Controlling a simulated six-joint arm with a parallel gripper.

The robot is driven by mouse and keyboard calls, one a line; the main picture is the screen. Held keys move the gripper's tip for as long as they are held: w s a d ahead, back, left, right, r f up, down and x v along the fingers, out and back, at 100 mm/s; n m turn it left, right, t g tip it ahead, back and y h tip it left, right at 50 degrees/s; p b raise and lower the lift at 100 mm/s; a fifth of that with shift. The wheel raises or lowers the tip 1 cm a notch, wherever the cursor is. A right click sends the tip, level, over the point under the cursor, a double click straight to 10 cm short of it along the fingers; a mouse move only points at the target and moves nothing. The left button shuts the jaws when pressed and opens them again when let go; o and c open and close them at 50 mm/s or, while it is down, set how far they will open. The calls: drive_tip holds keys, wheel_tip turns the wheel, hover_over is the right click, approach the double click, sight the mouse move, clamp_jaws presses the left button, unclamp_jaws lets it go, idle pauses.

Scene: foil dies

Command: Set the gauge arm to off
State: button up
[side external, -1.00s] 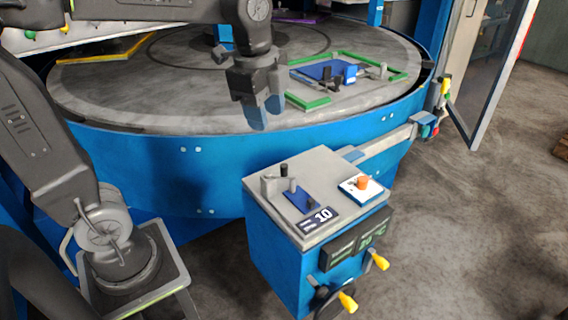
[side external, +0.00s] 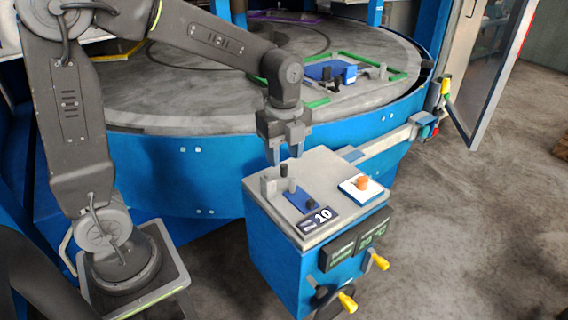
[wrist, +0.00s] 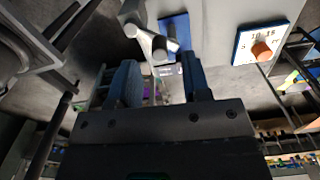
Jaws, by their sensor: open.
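My gripper (side external: 286,154) is open and empty, pointing down just above the back of a blue cabinet's grey top (side external: 325,170). On that top stand a grey bracket with posts (side external: 269,188) and a blue plate (side external: 298,201); the bracket (wrist: 148,38) and blue plate (wrist: 174,28) also show beyond my fingertips in the wrist view. A white dial plate with an orange knob (side external: 362,182) sits at the right; its knob (wrist: 262,51) shows in the wrist view. A grey bar (side external: 385,141) runs from the cabinet's back. I cannot tell which part is the gauge arm.
The large round table (side external: 190,95) stands behind the cabinet, carrying a green-edged fixture (side external: 345,75). Two yellow-handled levers (side external: 347,301) and dark display panels (side external: 373,236) are on the cabinet's front. A coloured block (side external: 430,125) ends the bar. A glass door (side external: 500,65) stands at right.

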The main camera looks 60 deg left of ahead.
sight(284, 165)
drive_tip(key=shift+f, duration=1.65)
clamp_jaws()
